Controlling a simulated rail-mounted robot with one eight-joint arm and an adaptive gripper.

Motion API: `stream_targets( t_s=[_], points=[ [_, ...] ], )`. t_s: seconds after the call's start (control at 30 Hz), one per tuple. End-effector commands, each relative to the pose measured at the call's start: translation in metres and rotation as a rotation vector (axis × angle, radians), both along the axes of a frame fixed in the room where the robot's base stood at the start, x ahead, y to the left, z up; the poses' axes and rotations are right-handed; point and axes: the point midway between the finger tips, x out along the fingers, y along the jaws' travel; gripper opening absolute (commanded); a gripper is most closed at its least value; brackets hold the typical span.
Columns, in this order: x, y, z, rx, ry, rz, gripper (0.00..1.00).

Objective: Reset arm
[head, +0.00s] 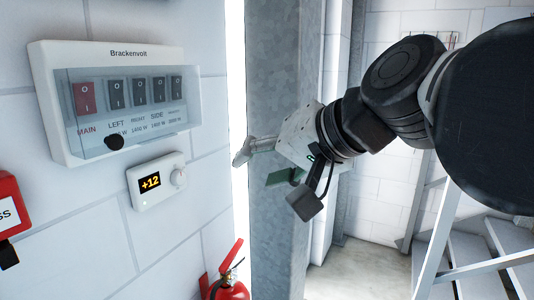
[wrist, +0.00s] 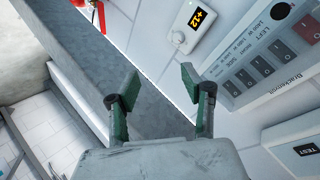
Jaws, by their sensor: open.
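My gripper (head: 245,152) is at the centre of the head view, pointing left in front of a grey steel column. In the wrist view, the two green-padded fingers of my gripper (wrist: 158,88) are spread apart with nothing between them. The gripper is to the right of the wall devices and appears apart from them.
A Brackenvolt switch box (head: 115,100) with a clear cover hangs on the white wall. Below it is a thermostat (head: 158,181) reading +12. A red fire extinguisher (head: 229,284) stands low by the column (head: 275,235). Metal stairs (head: 480,255) are at the right.

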Motion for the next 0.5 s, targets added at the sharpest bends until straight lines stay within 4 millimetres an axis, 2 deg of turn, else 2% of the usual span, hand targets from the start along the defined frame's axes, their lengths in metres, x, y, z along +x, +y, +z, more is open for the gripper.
stream_targets(
  t_s=[0.03,0.2,0.4,0.5],
  points=[
    [0.000,-0.016,-0.035,-0.051,-0.001,-0.016,0.43],
    [-0.006,-0.070,-0.132,-0.238,0.011,-0.056,0.43],
    [-0.026,-0.137,-0.240,-0.453,0.048,-0.112,0.43],
    [-0.038,-0.167,-0.283,-0.546,0.071,-0.139,0.43]
  ],
)
